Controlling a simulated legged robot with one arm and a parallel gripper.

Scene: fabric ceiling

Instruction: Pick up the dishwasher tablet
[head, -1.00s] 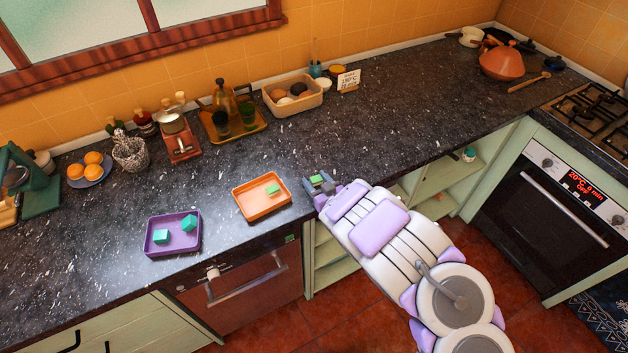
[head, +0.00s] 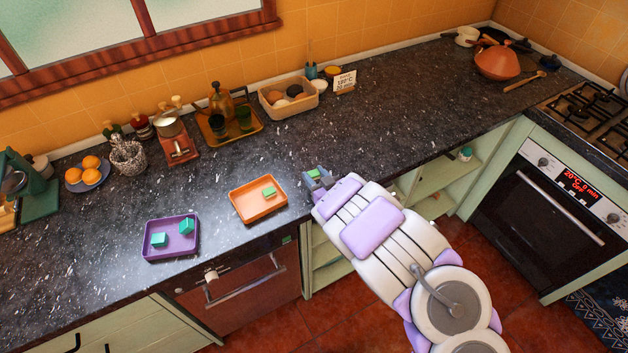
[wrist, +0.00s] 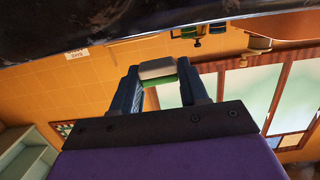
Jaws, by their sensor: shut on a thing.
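My gripper (head: 318,180) is above the front edge of the dark counter, just right of the orange tray. It is shut on a green-and-white dishwasher tablet (wrist: 157,72), which sits between the two fingertips in the wrist view. In the head view only a small green part of this tablet (head: 314,174) shows between the fingers. Another green tablet (head: 269,192) lies in the orange tray (head: 240,212). The purple tray (head: 172,255) further left holds two teal cubes (head: 159,240).
A dishwasher with a handle (head: 245,283) is under the trays. The counter right of my gripper is mostly clear.

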